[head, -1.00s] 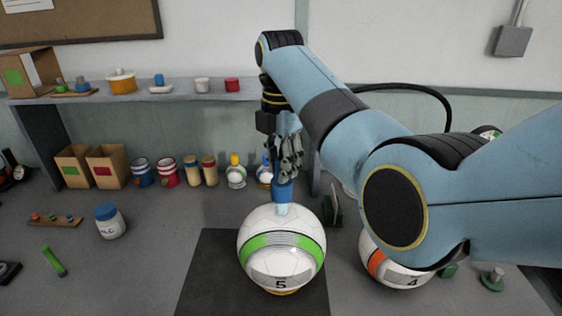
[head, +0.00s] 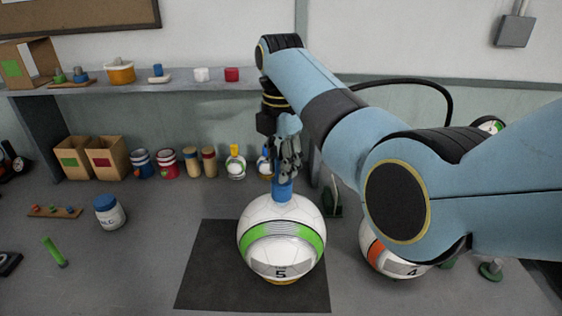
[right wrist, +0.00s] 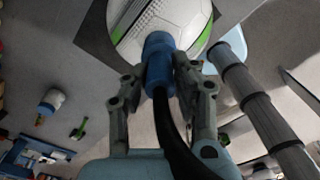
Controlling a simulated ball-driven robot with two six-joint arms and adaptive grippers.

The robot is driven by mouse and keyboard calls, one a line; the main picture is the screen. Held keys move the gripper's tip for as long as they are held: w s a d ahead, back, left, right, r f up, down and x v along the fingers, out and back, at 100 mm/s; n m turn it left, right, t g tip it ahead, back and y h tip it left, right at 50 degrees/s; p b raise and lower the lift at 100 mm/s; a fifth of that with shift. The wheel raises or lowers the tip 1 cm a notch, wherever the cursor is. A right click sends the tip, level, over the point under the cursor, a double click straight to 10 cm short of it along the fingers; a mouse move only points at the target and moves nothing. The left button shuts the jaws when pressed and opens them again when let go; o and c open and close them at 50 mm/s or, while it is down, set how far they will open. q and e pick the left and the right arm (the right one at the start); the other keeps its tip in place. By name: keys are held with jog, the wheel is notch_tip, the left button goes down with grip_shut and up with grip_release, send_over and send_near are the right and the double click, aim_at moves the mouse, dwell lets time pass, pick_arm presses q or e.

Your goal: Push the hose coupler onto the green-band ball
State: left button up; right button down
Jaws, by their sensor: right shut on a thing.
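The green-band ball (head: 281,236), white with a green stripe and the number 5, sits on a dark mat (head: 208,275). My right gripper (head: 285,172) is directly above it, pointing down, shut on the blue hose coupler (head: 283,190). The coupler is upright and its lower end meets the top of the ball; the contact itself is hidden. In the right wrist view, the coupler (right wrist: 158,62) lies between the fingers against the white ball (right wrist: 180,20), with a black hose (right wrist: 172,130) running back from it. My left gripper is not in view.
An orange-band ball (head: 385,262) numbered 4 stands to the right, partly behind my right arm. Cans, cardboard boxes (head: 106,158) and a shelf (head: 190,81) line the back.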

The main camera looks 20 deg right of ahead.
jog(key=c, duration=1)
grip_release()
jog(key=shift+r, duration=0.3)
notch_tip(320, 180, up, 7)
jog(key=shift+f, duration=0.1)
